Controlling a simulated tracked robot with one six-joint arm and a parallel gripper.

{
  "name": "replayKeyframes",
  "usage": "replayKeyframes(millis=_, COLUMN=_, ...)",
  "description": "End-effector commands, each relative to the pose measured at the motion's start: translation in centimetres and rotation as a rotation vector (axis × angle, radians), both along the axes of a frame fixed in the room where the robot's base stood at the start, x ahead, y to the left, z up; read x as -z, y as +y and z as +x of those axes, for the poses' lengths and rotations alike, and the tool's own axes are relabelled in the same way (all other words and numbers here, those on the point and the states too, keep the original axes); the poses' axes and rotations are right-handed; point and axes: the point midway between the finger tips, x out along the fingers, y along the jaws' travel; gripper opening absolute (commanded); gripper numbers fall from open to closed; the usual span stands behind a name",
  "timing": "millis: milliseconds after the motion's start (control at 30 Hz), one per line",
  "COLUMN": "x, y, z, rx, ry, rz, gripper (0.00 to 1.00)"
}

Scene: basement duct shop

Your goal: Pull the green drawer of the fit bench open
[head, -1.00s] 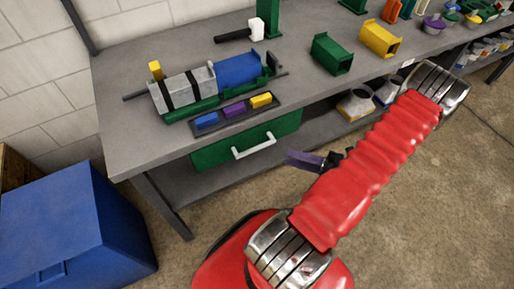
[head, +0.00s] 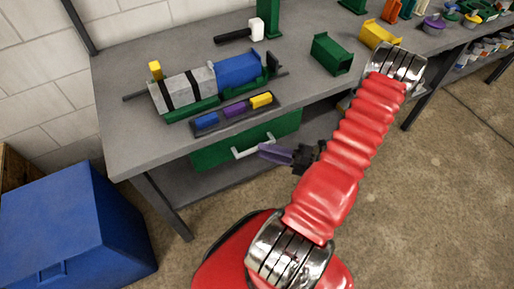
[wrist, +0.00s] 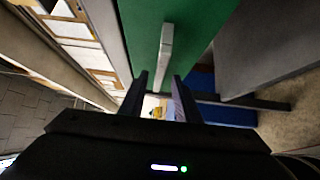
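The green drawer (head: 212,154) sits under the top of the grey fit bench (head: 130,140), and its front looks about flush with the bench. Its pale bar handle (head: 244,151) runs across the front. My gripper (head: 268,152) is at the right end of the handle, its purple fingers pointing left toward it. In the wrist view, my gripper (wrist: 158,85) is open, its two fingers apart. The handle (wrist: 166,45) appears ahead, its lower end between the fingertips in the picture. I cannot tell whether they touch it.
On the bench top are a clamped grey and blue duct (head: 205,82), a tray of coloured blocks (head: 234,111), a hammer (head: 240,34) and a green duct piece (head: 331,54). A blue bin (head: 75,225) stands at left. The floor in front is clear.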

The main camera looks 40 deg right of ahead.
Motion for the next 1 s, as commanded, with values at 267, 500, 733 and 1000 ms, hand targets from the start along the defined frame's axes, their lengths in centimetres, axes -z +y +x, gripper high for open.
replayKeyframes(millis=267, x=0.0, y=1.5, z=2.7, rx=-0.002, ry=0.0, rz=0.0, gripper=0.3)
replayKeyframes(millis=500, x=0.0, y=1.9, z=3.5, rx=0.0, ry=0.0, rz=0.0, gripper=0.3)
replayKeyframes(millis=733, x=0.0, y=1.9, z=3.5, rx=0.001, ry=0.0, rz=0.0, gripper=0.29)
replayKeyframes(millis=1000, x=0.0, y=1.9, z=3.5, rx=0.001, ry=0.0, rz=0.0, gripper=0.1)
